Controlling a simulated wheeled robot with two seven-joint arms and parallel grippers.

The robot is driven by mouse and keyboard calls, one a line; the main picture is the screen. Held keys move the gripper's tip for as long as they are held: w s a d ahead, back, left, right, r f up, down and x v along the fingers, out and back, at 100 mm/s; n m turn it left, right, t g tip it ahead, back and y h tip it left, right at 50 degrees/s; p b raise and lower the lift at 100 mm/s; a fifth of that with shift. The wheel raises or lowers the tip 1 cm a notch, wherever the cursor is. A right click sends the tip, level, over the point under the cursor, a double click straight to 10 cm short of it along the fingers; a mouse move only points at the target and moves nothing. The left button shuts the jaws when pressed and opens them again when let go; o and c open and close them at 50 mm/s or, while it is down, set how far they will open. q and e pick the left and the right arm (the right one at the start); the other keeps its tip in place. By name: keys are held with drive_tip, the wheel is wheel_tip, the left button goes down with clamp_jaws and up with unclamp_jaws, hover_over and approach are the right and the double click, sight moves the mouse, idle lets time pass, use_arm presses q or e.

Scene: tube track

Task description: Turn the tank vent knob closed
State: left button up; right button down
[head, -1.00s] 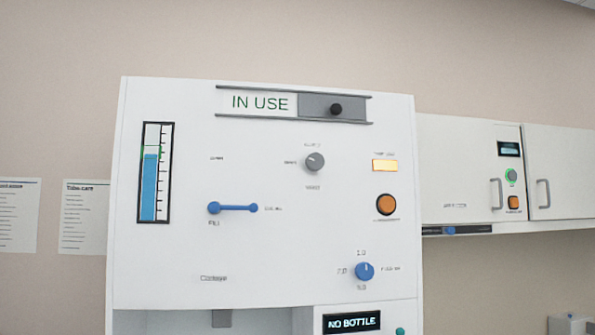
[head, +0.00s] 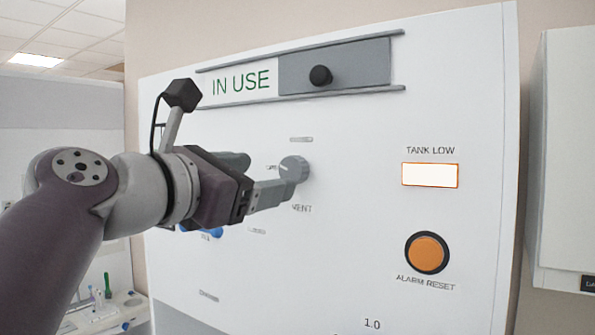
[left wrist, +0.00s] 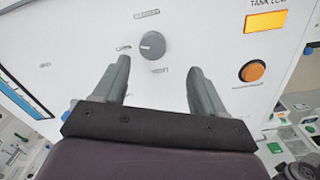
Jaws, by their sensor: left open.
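The tank vent knob (head: 294,170) is a round grey knob on the white panel, below the "IN USE" sign. In the left wrist view the knob (left wrist: 152,45) sits ahead of and between my two fingers, with its pale pointer mark towards the left. My left gripper (head: 270,188) comes in from the left, close to the knob. In the left wrist view its fingers (left wrist: 158,75) stand apart with nothing between them, and the knob lies beyond their tips. Part of the lettering around the knob is hidden by the gripper in the head view. My right gripper is not in view.
A black slider knob (head: 321,75) sits on the sign above. The lit TANK LOW lamp (head: 430,175) and orange ALARM RESET button (head: 427,252) are at the right. A blue lever (head: 205,232) is partly hidden behind my arm. A white cabinet (head: 570,160) stands at the far right.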

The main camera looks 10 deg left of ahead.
sight(289, 170)
use_arm(q)
drive_tip(key=w+p, duration=0.2)
drive_tip(key=w, duration=0.3)
drive_tip(key=shift+w+a+r+p, duration=0.1)
drive_tip(key=shift+w+r+p, duration=0.05)
drive_tip(key=shift+w+p, duration=0.2)
drive_tip(key=shift+w+d+p, duration=0.4)
drive_tip(key=shift+w+d, duration=0.8)
drive_tip(key=shift+d, duration=0.05)
drive_tip(key=shift+w+d+f, duration=0.1)
drive_tip(key=shift+w+f, duration=0.1)
drive_tip(key=shift+w, duration=0.05)
drive_tip(key=shift+a, duration=0.4)
drive_tip(key=shift+s+a, duration=0.1)
drive_tip(key=shift+a, duration=0.05)
drive_tip(key=c, duration=0.3)
drive_tip(key=shift+s+r, duration=0.1)
drive_tip(key=c, duration=0.8)
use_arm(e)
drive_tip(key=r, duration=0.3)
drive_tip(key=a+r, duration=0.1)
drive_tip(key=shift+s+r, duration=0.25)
use_arm(q)
drive_tip(key=shift+o, duration=0.2)
